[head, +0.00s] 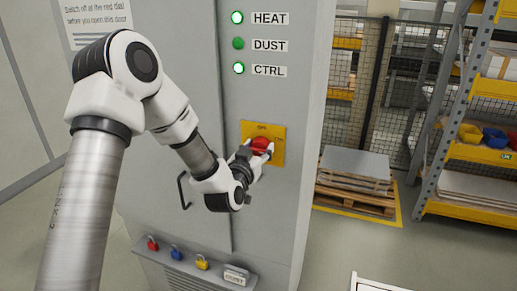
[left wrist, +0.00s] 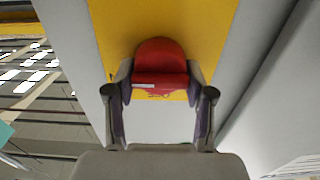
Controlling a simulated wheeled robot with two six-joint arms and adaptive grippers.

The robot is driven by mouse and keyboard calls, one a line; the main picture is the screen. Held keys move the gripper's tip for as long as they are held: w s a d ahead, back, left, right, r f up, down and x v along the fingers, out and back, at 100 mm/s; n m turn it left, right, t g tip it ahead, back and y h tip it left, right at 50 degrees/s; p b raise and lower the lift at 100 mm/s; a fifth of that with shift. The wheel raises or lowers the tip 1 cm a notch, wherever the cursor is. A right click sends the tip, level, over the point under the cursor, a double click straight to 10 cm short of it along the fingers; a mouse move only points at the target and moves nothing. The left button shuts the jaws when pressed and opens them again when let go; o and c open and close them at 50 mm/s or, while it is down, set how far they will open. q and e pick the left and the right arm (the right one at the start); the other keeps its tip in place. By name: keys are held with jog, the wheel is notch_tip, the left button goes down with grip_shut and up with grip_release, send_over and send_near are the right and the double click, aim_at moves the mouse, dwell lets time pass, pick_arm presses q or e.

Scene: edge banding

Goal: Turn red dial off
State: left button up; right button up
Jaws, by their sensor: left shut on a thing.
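The red dial (head: 261,146) sits on a yellow plate (head: 277,133) on the front of the grey cabinet (head: 304,60). My left gripper (head: 257,158) is at the dial, with its fingers on either side of the handle. In the left wrist view the red dial (left wrist: 160,65) lies between the two fingertips of my left gripper (left wrist: 160,84), which is shut on it. Lettering on the plate is too small to read well, and the fingers hide part of it. My right gripper is not in view.
Lamps beside HEAT (head: 237,17) and CTRL (head: 238,68) are bright green; the DUST lamp (head: 238,43) is darker. A pallet with sheets (head: 355,180) and a shelf rack (head: 440,110) stand to the right.

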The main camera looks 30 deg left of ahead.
pick_arm(q)
jog(key=n+b, duration=0.1)
jog(key=b, duration=0.1)
jog(key=shift+f+n+b, duration=0.15)
jog(key=shift+n+b, duration=0.15)
jog(key=shift+n, duration=0.1)
jog(key=n+b, duration=0.4)
jog(key=b, duration=0.1)
jog(key=n+b, duration=1)
jog(key=shift+a+f+b, duration=0.15)
jog(key=shift+a+b, duration=0.15)
jog(key=shift+b, duration=0.05)
jog(key=shift+n+b, duration=1)
jog(key=shift+n, duration=0.1)
jog(key=shift+r, duration=0.2)
jog(key=o, duration=1.2)
jog(key=shift+c, duration=0.2)
jog(key=shift+f, duration=0.1)
